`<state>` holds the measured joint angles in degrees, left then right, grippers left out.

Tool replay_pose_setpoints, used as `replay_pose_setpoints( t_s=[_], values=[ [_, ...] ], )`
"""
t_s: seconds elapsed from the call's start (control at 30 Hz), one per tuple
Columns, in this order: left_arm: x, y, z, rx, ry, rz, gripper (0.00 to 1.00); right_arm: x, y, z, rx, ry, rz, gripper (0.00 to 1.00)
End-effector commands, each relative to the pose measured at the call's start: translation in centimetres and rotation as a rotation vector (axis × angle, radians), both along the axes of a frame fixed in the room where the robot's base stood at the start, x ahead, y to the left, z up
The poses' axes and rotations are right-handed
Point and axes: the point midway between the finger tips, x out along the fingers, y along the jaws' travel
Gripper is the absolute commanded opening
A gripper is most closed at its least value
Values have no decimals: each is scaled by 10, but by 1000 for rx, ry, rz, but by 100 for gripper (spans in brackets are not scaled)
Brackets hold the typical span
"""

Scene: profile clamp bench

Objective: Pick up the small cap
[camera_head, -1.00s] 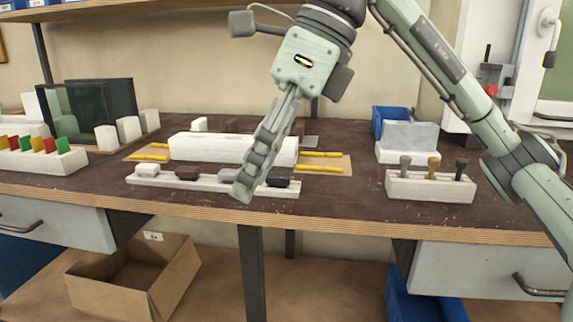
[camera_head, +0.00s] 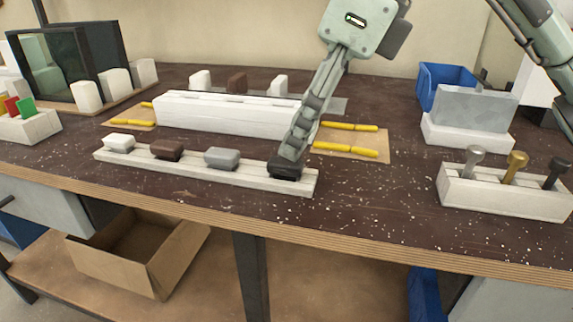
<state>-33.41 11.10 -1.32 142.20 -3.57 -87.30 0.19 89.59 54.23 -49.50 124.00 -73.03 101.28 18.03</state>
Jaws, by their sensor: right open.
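Several small caps stand in a row on a long white holder strip (camera_head: 135,160) near the table's front: a white cap (camera_head: 119,142), a brown cap (camera_head: 167,150), a grey cap (camera_head: 222,157) and a black cap (camera_head: 284,170) at the right end. My right gripper (camera_head: 290,157) points down at the black cap, with its fingertips right at it and hiding part of it. Its jaws are open; whether they touch the cap cannot be told. My left gripper is out of view.
A long white block (camera_head: 225,115) lies behind the strip, with yellow rods (camera_head: 345,150) beside it. A white rack (camera_head: 500,193) with several upright bolts stands at right, near a blue bin (camera_head: 440,85).

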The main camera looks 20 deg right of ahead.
Motion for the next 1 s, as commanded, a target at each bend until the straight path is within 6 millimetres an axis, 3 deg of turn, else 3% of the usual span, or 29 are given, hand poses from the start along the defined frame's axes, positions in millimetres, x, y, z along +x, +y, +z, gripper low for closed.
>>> replay_pose_setpoints(
  t_s=[0.3, 0.57, 0.87, 1.0],
  values=[
    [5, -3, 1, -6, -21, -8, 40, 10, 12, -40, 0, 1, 0, 46],
    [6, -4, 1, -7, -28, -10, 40, 11, 13, -43, 1, 0, 0, 46],
    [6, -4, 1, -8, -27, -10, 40, 11, 13, -42, 1, 0, 0, 10],
    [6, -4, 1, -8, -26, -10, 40, 11, 13, -42, 1, 0, 0, 10]
  ],
)
